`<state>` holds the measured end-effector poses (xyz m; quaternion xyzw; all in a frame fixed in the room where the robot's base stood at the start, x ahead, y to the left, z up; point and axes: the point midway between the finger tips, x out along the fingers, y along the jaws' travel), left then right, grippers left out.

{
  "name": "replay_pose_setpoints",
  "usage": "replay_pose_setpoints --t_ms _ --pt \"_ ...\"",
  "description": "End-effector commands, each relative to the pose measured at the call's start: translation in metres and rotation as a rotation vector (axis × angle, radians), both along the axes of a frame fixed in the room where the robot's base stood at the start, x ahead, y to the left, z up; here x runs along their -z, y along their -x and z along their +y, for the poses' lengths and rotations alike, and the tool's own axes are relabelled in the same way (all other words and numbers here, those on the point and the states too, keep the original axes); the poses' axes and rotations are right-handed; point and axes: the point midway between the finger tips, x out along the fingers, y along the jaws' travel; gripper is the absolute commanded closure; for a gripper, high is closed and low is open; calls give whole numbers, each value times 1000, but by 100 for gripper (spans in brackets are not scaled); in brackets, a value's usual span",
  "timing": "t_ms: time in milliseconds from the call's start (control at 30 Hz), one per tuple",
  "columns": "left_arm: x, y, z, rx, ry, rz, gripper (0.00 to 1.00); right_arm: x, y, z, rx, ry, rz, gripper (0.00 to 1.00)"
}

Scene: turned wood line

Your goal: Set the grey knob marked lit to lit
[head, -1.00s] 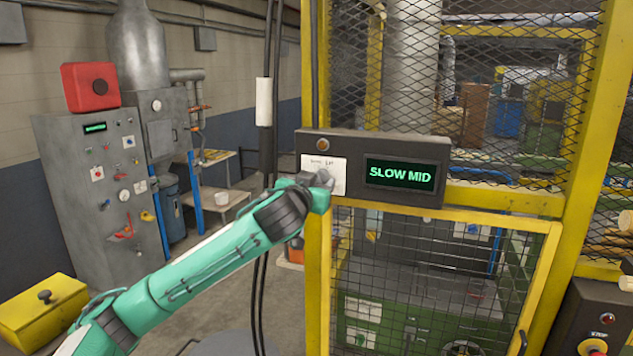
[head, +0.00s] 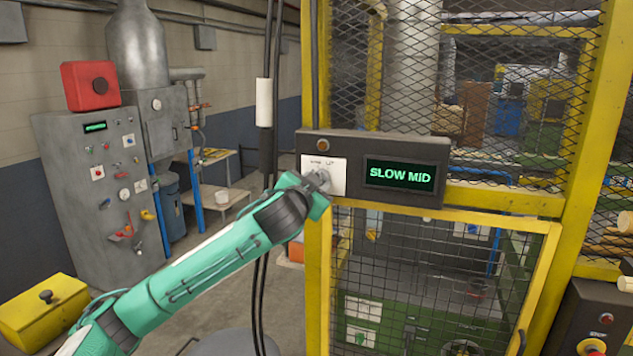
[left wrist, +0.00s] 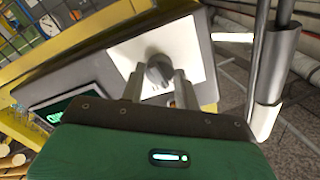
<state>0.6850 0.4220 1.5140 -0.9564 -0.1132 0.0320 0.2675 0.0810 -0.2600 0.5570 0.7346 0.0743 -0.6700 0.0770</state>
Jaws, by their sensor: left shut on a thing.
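The grey knob (left wrist: 160,71) sits on a white plate (left wrist: 186,43) on the dark control box (head: 405,143). In the left wrist view my left gripper (left wrist: 160,80) has a finger on each side of the knob and is shut on it. In the head view the gripper (head: 318,180) covers part of the knob. Small lettering, which looks like a second word reading lit, stands at the top of the plate (head: 310,165). The display (head: 400,174) beside it reads SLOW MID in green. My right gripper is in neither view.
A yellow-framed mesh cage (head: 540,280) stands behind and below the box. Black cables with a white sleeve (head: 263,102) hang to its left. A grey control cabinet (head: 95,200) stands at the far left, with a yellow box (head: 45,310) in front.

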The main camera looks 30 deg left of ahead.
Motion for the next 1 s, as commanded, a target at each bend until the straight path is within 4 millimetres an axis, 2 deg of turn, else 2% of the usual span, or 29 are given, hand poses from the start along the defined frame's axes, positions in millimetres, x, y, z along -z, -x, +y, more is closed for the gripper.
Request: replay_pose_setpoints --t_ms 500,1000 --pt "-1 0 0 -1 -444 106 91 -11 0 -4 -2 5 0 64" --pt "-1 0 0 1 -639 153 91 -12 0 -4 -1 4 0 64"
